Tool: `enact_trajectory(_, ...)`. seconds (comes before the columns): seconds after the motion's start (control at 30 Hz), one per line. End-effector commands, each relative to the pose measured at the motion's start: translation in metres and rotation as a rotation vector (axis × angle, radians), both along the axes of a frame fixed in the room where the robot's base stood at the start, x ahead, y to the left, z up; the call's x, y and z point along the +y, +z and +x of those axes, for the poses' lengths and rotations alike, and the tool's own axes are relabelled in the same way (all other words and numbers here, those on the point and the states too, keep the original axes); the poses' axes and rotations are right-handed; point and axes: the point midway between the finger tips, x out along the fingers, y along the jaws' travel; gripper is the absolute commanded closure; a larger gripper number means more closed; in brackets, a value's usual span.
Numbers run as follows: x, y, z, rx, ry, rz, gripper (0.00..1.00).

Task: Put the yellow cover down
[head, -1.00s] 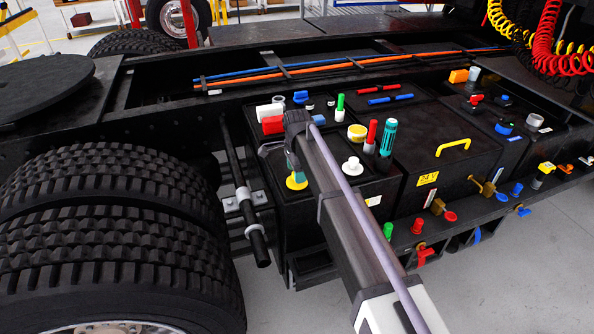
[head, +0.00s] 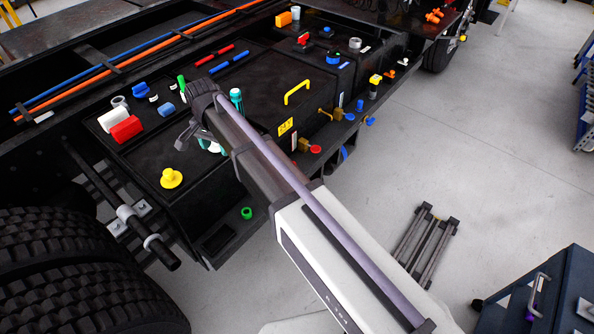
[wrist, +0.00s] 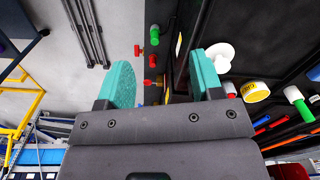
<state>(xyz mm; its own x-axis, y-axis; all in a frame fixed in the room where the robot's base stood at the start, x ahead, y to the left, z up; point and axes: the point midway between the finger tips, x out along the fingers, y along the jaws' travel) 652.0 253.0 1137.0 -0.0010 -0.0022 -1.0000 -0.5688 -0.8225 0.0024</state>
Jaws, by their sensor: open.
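The yellow cover (head: 171,178), a round disc with a small raised knob, sits on the black box top (head: 150,158) near its left front corner in the head view. In the head view the fingers are mostly hidden by my wrist.
A red-and-white block (head: 122,125) and a blue cap (head: 167,109) stand behind the cover. A yellow handle (head: 297,92) rises further right. Large tyres (head: 75,270) are front left.

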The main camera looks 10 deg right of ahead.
Motion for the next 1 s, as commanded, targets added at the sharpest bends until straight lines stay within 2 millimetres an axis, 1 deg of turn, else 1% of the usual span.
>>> enact_trajectory(0.03, -0.064, 0.0, -0.041, 0.0, 0.074, 0.0, 0.4)
enact_trajectory(0.07, -0.096, 0.0, -0.059, 0.0, 0.136, 0.0, 0.4)
enact_trajectory(0.1, -0.134, 0.0, -0.085, 0.0, 0.221, 0.0, 0.4)
enact_trajectory(0.17, -0.182, 0.001, -0.123, 0.002, 0.341, 0.001, 0.4)
enact_trajectory(0.2, -0.206, 0.001, -0.146, 0.002, 0.412, 0.001, 0.4)
enact_trajectory(0.23, -0.22, 0.001, -0.161, 0.002, 0.458, 0.001, 0.4)
enact_trajectory(0.3, -0.242, 0.001, -0.185, 0.001, 0.542, 0.001, 0.4)
enact_trajectory(0.33, -0.247, 0.001, -0.191, 0.001, 0.565, 0.001, 0.4)
enact_trajectory(0.4, -0.253, 0.001, -0.197, 0.001, 0.597, 0.001, 0.4)
enact_trajectory(0.6, -0.253, 0.001, -0.193, 0.003, 0.605, 0.0, 0.4)
enact_trajectory(0.67, -0.253, -0.004, -0.193, 0.003, 0.605, 0.0, 0.4)
enact_trajectory(0.77, -0.253, -0.034, -0.193, 0.003, 0.605, 0.0, 0.4)
enact_trajectory(0.8, -0.253, -0.051, -0.193, 0.003, 0.605, 0.0, 0.4)
enact_trajectory(0.9, -0.253, -0.089, -0.193, 0.003, 0.605, 0.0, 0.4)
enact_trajectory(0.97, -0.253, -0.099, -0.193, 0.003, 0.605, 0.0, 0.4)
enact_trajectory(1.0, -0.253, -0.098, -0.193, 0.003, 0.605, 0.0, 0.4)
